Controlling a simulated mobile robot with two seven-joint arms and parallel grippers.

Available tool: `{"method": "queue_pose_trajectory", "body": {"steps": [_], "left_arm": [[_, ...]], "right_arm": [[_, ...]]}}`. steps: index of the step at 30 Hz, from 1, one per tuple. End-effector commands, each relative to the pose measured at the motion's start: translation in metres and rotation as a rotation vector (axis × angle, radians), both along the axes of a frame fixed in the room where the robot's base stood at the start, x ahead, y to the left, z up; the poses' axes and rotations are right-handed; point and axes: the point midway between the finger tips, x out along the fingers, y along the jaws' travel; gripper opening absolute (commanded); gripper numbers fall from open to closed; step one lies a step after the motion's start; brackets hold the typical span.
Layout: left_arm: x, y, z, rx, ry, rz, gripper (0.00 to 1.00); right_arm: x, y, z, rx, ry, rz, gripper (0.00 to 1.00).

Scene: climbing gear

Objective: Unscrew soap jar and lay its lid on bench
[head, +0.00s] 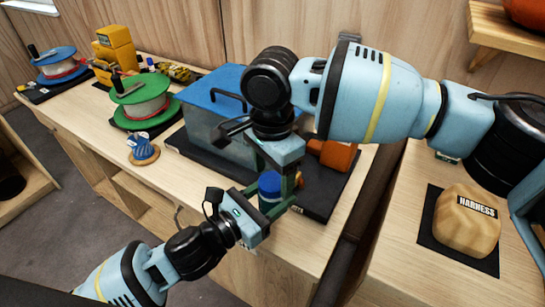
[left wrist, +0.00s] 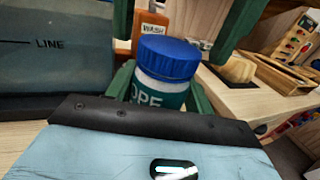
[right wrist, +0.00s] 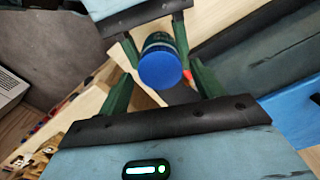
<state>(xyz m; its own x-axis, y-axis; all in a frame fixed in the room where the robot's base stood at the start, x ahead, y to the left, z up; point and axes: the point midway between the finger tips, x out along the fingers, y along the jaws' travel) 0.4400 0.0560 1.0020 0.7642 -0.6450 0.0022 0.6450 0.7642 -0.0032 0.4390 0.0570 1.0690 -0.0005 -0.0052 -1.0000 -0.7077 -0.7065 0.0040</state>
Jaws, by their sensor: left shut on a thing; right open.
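The soap jar (left wrist: 150,88) is a small white jar with a teal label on which "OPE" shows. Its ribbed blue lid (left wrist: 168,58) sits on top; the lid also shows in the head view (head: 269,183) and right wrist view (right wrist: 159,69). My left gripper (head: 274,207) is shut on the jar's body, its green fingers on both sides below the lid. My right gripper (head: 281,172) is open above the jar, pointing down, with its fingers on either side of the lid and apart from it.
A clear tub with a blue lid (head: 213,91) and an orange wash bottle (head: 338,155) stand on a dark mat behind the jar. A blue coil on a wooden disc (head: 143,152) and a green spool (head: 145,103) are left.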

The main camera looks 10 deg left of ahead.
Motion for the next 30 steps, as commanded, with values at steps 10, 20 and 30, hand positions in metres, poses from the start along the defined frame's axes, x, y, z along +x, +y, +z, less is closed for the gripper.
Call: {"method": "queue_pose_trajectory", "body": {"steps": [10, 20, 30], "left_arm": [[0.0001, -0.0001, 0.0011, -0.001, -0.002, 0.0, 0.0], [0.0001, -0.0001, 0.001, -0.001, -0.002, 0.0, 0.0], [0.0001, 0.0, 0.0009, -0.001, -0.002, 0.0, 0.0]], "right_arm": [[0.0, -0.0002, -0.0086, 0.001, -0.001, 0.0, 0.66], [0.0001, -0.0001, -0.0084, 0.001, -0.001, 0.0, 0.34], [-0.0002, 0.0003, -0.0085, 0.001, 0.001, 0.12, 0.2]]}}
